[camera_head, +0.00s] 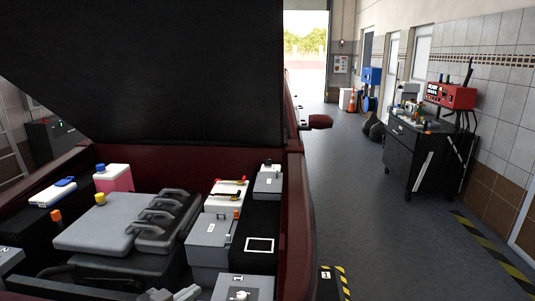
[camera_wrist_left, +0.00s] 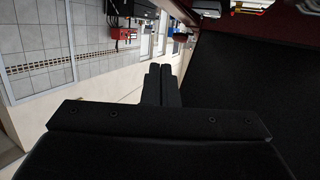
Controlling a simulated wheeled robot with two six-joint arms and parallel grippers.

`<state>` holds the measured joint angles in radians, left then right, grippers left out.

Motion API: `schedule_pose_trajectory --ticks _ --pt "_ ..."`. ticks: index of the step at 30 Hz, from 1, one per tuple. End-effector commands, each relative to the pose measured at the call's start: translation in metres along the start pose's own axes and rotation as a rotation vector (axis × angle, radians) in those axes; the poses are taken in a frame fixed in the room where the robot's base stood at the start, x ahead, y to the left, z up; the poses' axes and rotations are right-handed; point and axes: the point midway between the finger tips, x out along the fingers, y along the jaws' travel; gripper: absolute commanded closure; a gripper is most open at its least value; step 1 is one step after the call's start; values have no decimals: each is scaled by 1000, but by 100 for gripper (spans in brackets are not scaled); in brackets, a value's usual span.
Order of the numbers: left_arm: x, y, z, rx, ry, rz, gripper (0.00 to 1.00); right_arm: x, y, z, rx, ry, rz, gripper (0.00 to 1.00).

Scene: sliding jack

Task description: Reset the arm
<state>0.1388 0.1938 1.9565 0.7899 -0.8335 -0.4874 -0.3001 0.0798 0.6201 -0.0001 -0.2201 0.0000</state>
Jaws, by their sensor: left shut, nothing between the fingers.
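My left gripper (camera_wrist_left: 161,86) shows in the left wrist view. Its two dark fingers lie together, shut with nothing between them, clear of any object. The wrist view is turned upside down, with the car's engine bay at its upper right and a dark panel filling the right side. In the head view I cannot make out the left gripper clearly; small grey and dark shapes at the bottom edge could be part of it or of the engine. My right gripper is in neither view.
The red car's engine bay (camera_head: 120,224) stands under its raised black hood (camera_head: 150,60). A black tool cart (camera_head: 412,158) with a red box (camera_head: 451,96) stands by the tiled wall. The grey floor (camera_head: 365,215) between them is clear.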

Motion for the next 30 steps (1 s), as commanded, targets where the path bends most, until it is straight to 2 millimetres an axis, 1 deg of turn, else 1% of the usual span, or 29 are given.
schedule_pose_trajectory --ticks 1,3,5,6,8,9,11,12,14,15,17,18,22,25,26,27,30 --pt "-15 6 25 -12 -73 -16 100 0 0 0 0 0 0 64" --pt "-36 12 57 -30 -177 -43 100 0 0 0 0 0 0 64" --pt "-57 17 83 -49 -267 -72 100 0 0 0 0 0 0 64" --pt "-72 20 99 -62 -328 -96 100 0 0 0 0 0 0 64" --pt "-95 25 122 -85 -418 -135 100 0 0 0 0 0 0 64" --pt "-112 28 137 -102 -477 -163 100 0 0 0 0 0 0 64" --pt "-139 32 156 -128 -564 -210 100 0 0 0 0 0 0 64" --pt "-157 35 167 -146 -620 -244 100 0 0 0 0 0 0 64" --pt "-182 39 181 -172 -695 -294 100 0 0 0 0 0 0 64" --pt "-198 42 188 -189 -741 -326 100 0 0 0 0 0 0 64" --pt "-221 46 198 -212 -803 -372 100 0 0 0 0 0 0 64" --pt "-235 48 203 -227 -841 -403 100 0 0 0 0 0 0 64" --pt "-279 56 215 -273 -950 -500 100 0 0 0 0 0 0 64" --pt "-311 62 220 -307 -1025 -575 100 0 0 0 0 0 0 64" --pt "-316 63 223 -314 -1038 -589 100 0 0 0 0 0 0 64" --pt "-308 59 232 -313 -1037 -581 100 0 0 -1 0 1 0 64" --pt "-299 54 250 -316 -1043 -576 100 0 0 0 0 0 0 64"
